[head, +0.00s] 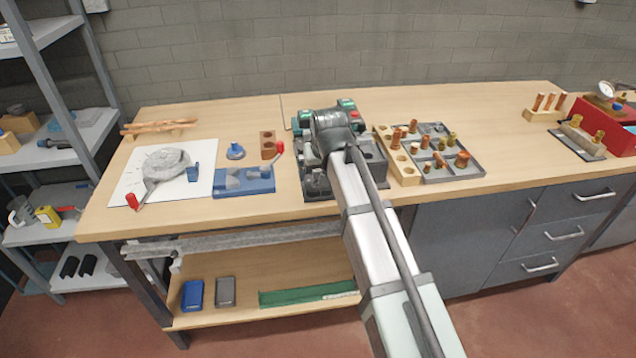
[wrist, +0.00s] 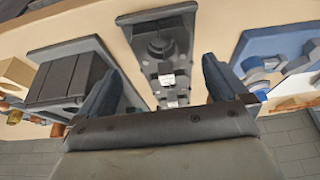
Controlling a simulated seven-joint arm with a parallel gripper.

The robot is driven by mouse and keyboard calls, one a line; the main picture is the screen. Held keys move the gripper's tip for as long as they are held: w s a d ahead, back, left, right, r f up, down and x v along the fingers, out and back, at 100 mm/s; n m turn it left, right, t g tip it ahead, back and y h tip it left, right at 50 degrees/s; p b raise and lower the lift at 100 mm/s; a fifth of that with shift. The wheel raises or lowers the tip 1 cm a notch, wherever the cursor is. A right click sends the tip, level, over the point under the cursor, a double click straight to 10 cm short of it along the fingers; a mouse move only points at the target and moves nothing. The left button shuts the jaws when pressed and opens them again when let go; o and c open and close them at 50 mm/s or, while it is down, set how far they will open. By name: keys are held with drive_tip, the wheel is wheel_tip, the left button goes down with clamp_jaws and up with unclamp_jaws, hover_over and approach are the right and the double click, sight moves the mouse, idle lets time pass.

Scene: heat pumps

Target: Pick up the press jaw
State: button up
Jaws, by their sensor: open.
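In the wrist view, a dark grey holder (wrist: 187,14) lies between and beyond my fingers. Dark jaw-like parts (wrist: 157,45) sit in it, one with a round recess, others with small white labels. I cannot tell for sure which one is the press jaw. My gripper (wrist: 160,88) is open, its two dark blue fingers apart on either side of the holder, with nothing held between them. In the head view, the holder (head: 316,187) shows at the middle of the bench, partly hidden by my arm. My fingertips are hidden there behind my wrist.
A dark block on a grey plate (wrist: 70,75) stands left of my fingers in the wrist view. A blue fixture (head: 245,183) stands left of the holder; a tray of copper and brass fittings (head: 462,178) lies right. The bench front (head: 270,212) has clear room.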

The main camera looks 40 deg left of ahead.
sight(318, 188)
drive_tip(key=shift+a+x, duration=0.1)
drive_tip(key=shift+x, duration=1.2)
drive_tip(key=shift+a+x, duration=0.15)
drive_tip(key=shift+x, duration=1.15)
drive_tip(key=shift+r, duration=0.1)
drive_tip(key=c, duration=1.4)
drive_tip(key=shift+r, duration=0.1)
wheel_tip(318, 188, up, 10)
drive_tip(key=shift+m, duration=0.8)
drive_tip(key=w+d+r, duration=0.1)
drive_tip(key=w+d, duration=0.1)
drive_tip(key=w, duration=0.1)
drive_tip(key=w+d+r, duration=0.1)
drive_tip(key=w+d, duration=0.1)
drive_tip(key=w+d+r, duration=0.1)
drive_tip(key=w+d, duration=0.1)
drive_tip(key=w, duration=0.1)
drive_tip(key=shift+w+d+r, duration=0.2)
drive_tip(key=shift+w+d, duration=0.15)
drive_tip(key=shift+n, duration=0.8)
drive_tip(key=shift+w+d+r, duration=0.35)
drive_tip(key=shift+w+r, duration=0.45)
drive_tip(key=shift+w, duration=0.1)
drive_tip(key=shift+w+d+r, duration=0.3)
drive_tip(key=shift+w+r, duration=0.5)
drive_tip(key=shift+w, duration=0.15)
